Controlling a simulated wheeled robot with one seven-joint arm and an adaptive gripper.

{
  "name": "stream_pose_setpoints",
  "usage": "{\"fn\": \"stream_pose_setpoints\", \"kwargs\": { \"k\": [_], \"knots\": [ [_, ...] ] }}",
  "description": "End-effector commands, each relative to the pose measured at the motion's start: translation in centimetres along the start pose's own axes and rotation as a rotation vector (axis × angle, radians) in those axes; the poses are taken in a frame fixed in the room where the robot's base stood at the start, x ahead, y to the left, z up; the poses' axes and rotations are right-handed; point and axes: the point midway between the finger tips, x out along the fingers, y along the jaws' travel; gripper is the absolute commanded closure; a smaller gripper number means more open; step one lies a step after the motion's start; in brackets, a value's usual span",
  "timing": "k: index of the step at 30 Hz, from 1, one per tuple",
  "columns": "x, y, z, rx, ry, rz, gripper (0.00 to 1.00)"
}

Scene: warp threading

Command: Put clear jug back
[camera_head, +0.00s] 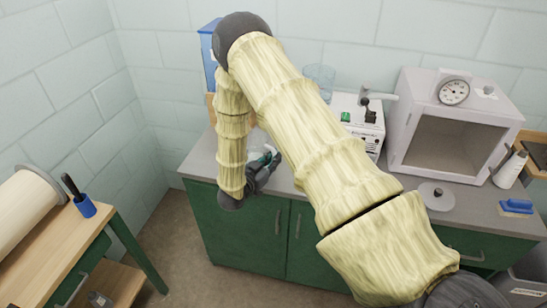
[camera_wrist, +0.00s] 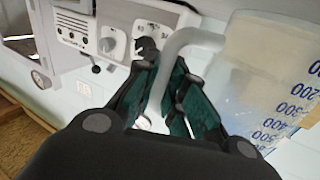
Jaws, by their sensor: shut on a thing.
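The clear jug (camera_wrist: 265,80) fills the right of the wrist view, with blue volume marks on its wall and a pale curved handle (camera_wrist: 187,45). The handle runs down between the dark green fingers of my gripper (camera_wrist: 165,100), which is shut on it. The jug appears tilted in this view, but its true tilt is hard to tell. In the head view my gripper (camera_head: 266,162) is over the left part of the grey counter (camera_head: 205,160). There the jug is small and unclear, largely hidden by the gripper and arm.
A white machine with knobs (camera_head: 368,125) stands on the counter behind my arm. A clear bluish container (camera_head: 320,73) shows behind it. A white chamber with a gauge (camera_head: 445,130) is to the right, with a round lid (camera_head: 436,197) before it. A wooden bench (camera_head: 75,240) is at left.

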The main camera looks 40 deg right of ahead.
Motion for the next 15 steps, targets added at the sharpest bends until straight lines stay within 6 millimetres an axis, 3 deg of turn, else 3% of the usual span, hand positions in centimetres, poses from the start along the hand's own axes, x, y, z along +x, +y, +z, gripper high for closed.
{"fn": "stream_pose_setpoints", "kwargs": {
  "k": [14,15],
  "knots": [
    [0.01,0.02,0.52,0.001,0.001,0.0,1.0],
    [0.0,0.04,0.51,0.0,0.0,0.0,0.84]
  ]
}}
